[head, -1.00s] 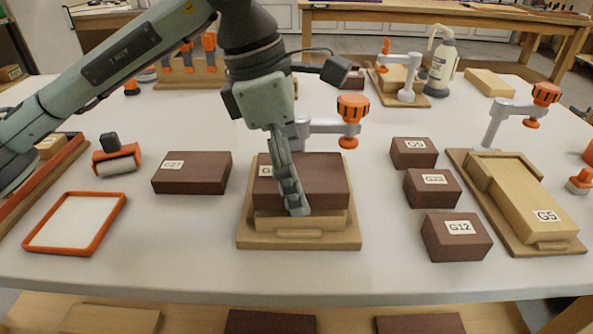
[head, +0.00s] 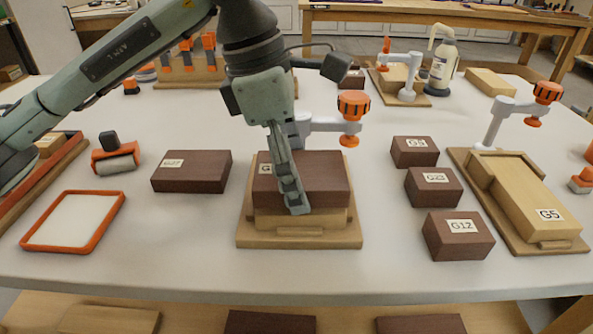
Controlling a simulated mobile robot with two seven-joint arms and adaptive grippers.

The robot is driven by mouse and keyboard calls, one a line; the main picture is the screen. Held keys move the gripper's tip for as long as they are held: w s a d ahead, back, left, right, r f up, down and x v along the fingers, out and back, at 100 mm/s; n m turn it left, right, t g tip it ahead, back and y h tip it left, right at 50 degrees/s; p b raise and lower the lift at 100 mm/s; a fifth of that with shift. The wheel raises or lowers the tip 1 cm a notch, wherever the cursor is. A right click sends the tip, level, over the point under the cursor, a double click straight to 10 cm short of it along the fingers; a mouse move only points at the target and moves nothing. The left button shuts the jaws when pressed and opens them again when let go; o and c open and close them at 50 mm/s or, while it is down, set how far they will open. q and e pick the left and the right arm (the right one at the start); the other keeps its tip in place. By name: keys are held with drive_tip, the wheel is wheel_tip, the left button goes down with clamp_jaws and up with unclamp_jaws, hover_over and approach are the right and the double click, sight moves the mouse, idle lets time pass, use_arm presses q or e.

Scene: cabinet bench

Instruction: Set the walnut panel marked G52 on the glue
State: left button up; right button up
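A dark walnut panel (head: 325,180) lies on a light wood block (head: 335,219) in the clamping jig (head: 345,240) at the middle of the bench. Its label is mostly covered by my gripper; only a "G" shows. My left gripper (head: 294,208) points down over the panel's front edge. Its fingers are seen edge-on, so I cannot tell whether they are open or shut on it. Any glue between panel and block is hidden. My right gripper is not in view.
A walnut block (head: 192,172) lies left of the jig. Blocks G9 (head: 415,152), G23 (head: 434,187) and G12 (head: 458,236) stand to the right. A jig with panel G5 (head: 535,205) is farther right. An orange-framed tray (head: 74,222) and a roller (head: 116,160) are at left.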

use_arm(q)
drive_tip(key=shift+b, duration=0.3)
idle(0.5)
drive_tip(key=shift+f+b, duration=0.55)
drive_tip(key=shift+b, duration=0.65)
idle(1.4)
idle(0.4)
drive_tip(key=o, duration=1.5)
drive_tip(key=shift+r, duration=0.1)
drive_tip(key=shift+c, duration=0.9)
drive_tip(key=shift+o, duration=0.8)
drive_tip(key=shift+w+r, duration=0.1)
drive_tip(key=shift+r, duration=0.1)
drive_tip(key=shift+r+p, duration=1.85)
drive_tip(key=shift+r, duration=1.4)
